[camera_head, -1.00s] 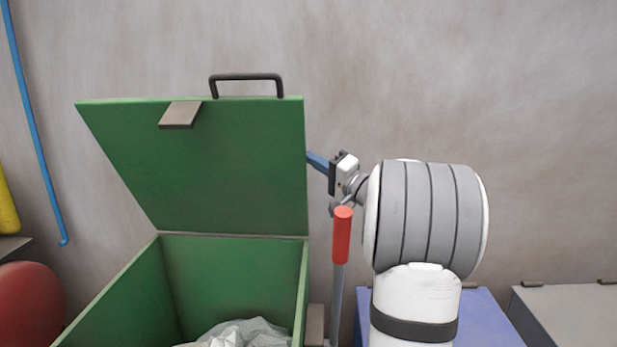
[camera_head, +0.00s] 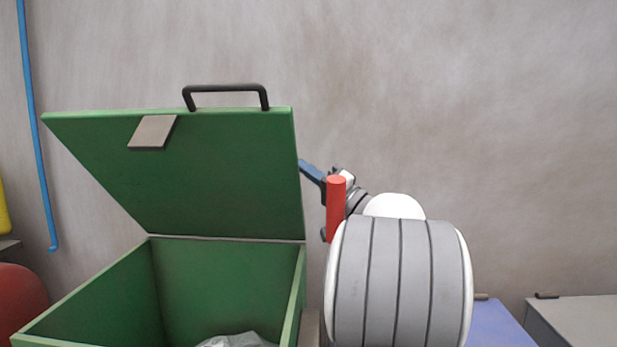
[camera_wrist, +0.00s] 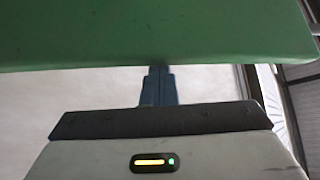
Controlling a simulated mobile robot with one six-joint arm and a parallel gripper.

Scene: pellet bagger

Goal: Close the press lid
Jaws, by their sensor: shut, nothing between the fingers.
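The green press lid (camera_head: 215,170) stands raised and leaning at the back of the green press box (camera_head: 85,300). A black handle (camera_head: 226,88) is on its top edge and a grey latch plate (camera_head: 152,132) on its inner face. My gripper (camera_head: 303,167) is at the lid's right edge, its blue fingertips partly hidden behind the lid. In the wrist view my shut, empty gripper (camera_wrist: 158,72) reaches up to the lower edge of the green lid (camera_wrist: 160,30). I cannot tell for sure whether they touch.
A red-gripped lever (camera_head: 336,210) stands in front of my wrist, right of the box. Crumpled pale plastic (camera_head: 238,340) lies in the box. A blue cabinet (camera_head: 495,325) and a grey one (camera_head: 585,318) stand at right. A blue pipe (camera_head: 35,130) runs down the wall.

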